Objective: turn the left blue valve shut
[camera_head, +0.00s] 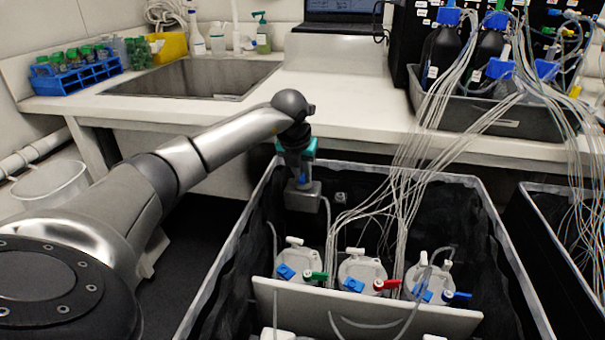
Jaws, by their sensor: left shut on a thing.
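A blue valve (286,271) sits on the leftmost of three white vessel tops, beside a green-handled valve (317,276). Two more blue valves show on the middle vessel (353,285) and the right vessel (422,294). My left gripper (304,205) points down inside the dark box, above and behind the left vessel in the picture, apart from its blue valve. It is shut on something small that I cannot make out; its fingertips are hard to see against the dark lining. My right gripper is not in view.
The dark-lined box (497,235) has a pale rim around the vessels, with a white panel (365,308) in front. Bundles of thin tubes (405,190) run down from bottles in a grey tray (500,118). A sink (190,78) and blue rack (78,75) are at back left.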

